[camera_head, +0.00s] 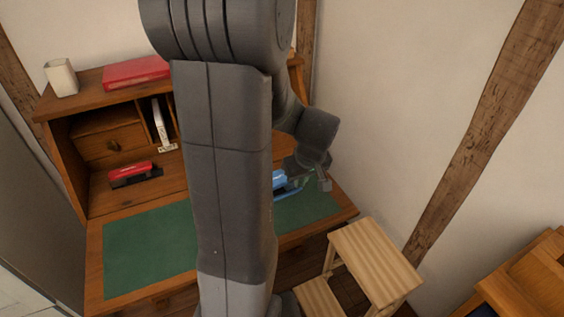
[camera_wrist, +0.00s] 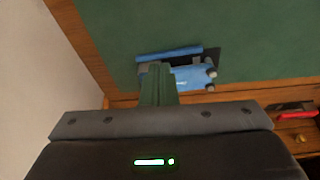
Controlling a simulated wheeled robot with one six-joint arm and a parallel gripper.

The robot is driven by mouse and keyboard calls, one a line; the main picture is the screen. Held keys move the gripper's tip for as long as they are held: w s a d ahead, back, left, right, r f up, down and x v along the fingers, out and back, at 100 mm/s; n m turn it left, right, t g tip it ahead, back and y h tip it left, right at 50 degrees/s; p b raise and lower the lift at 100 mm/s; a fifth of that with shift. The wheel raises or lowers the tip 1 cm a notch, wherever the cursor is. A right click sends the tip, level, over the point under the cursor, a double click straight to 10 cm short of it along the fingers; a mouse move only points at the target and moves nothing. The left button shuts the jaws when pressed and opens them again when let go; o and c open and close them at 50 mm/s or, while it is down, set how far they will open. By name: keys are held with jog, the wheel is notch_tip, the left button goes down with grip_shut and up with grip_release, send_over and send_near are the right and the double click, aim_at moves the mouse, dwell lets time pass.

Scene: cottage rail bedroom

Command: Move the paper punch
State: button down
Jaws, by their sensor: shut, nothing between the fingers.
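A blue object with dark and grey parts, which looks like the paper punch (camera_head: 281,181), lies on the green desk surface (camera_head: 150,252). My arm hides part of it in the head view. In the wrist view the blue punch (camera_wrist: 196,78) lies near the edge of the green surface. My gripper (camera_head: 322,183) is low over the right part of the desk, right beside the punch. In the wrist view its fingers (camera_wrist: 157,78) are together and empty, and overlap the punch's left end. I cannot tell whether they touch it.
A red-and-black desk tool (camera_head: 134,173) sits on the desk at left, below a small drawer (camera_head: 108,142). A white item (camera_head: 162,124) stands in a cubby. A red book (camera_head: 137,72) and white cup (camera_head: 61,77) are on top. A wooden step stool (camera_head: 375,262) stands at right.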

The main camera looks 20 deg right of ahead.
send_near(288, 193)
jog(key=s+f, duration=0.1)
jog(key=f, duration=0.2)
jog(key=s+f, duration=0.1)
jog(key=f, duration=0.1)
jog(key=shift+s, duration=0.35)
jog(key=w, duration=0.1)
jog(key=w+p, duration=0.1)
jog(key=shift+w+a+r, duration=0.1)
jog(key=shift+w+r, duration=0.25)
jog(key=shift+w, duration=0.05)
jog(key=shift+w+f, duration=0.1)
jog(key=shift+w, duration=0.5)
